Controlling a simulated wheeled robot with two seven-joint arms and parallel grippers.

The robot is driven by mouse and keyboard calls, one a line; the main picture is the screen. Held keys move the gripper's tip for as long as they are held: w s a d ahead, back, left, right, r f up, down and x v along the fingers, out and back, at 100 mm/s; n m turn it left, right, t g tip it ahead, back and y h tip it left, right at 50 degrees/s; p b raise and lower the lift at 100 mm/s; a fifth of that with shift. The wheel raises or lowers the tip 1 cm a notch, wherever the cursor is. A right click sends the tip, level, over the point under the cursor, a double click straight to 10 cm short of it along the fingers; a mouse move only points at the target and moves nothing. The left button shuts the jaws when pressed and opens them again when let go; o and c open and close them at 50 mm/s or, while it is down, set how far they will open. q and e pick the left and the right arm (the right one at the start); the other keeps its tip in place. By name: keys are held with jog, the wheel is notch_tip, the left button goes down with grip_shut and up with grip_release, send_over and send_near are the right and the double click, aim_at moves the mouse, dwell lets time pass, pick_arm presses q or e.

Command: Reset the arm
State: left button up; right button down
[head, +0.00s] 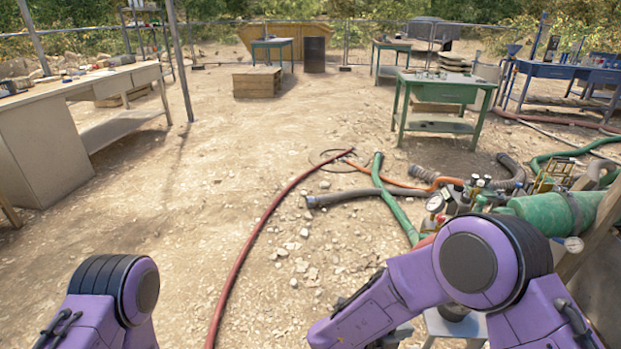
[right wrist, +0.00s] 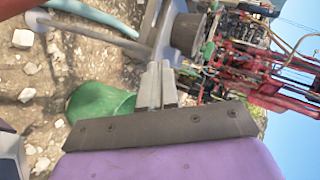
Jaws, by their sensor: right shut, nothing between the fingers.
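My right arm (head: 400,290) is bent across the lower right of the head view, its purple forearm reaching down and left. Its gripper shows clearly in the right wrist view, where the two grey fingers (right wrist: 157,86) are together with nothing between them. Beyond the fingertips, in the same view, are a grey metal fitting with a dark knob (right wrist: 187,34) and a green rounded thing (right wrist: 100,106); I cannot tell whether the fingers touch them. My left arm (head: 115,290) shows only as a purple joint at the lower left. Its gripper is out of view.
Close to my right arm are a green cylinder (head: 560,212), gauges (head: 435,204) and tangled hoses. A red hose (head: 258,235) crosses the dirt. A workbench (head: 40,140) stands left, a green table (head: 440,92) further back. The middle ground is mostly clear.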

jog(key=s+d+f+n+t+y+p, duration=0.4)
jog(key=f+n+y+p, duration=0.15)
jog(key=n, duration=0.95)
jog(key=s+d+n+g+y+p, duration=0.1)
jog(key=s+d+n+g+p, duration=0.1)
jog(key=s, duration=0.8)
jog(key=s+d+f+n+g+y+p, duration=0.1)
jog(key=s+d+n+g+y+p, duration=0.1)
jog(key=s, duration=0.9)
jog(key=shift+d+n+g+p, duration=0.45)
jog(key=shift+d+n+g, duration=0.35)
jog(key=shift+d+n, duration=0.4)
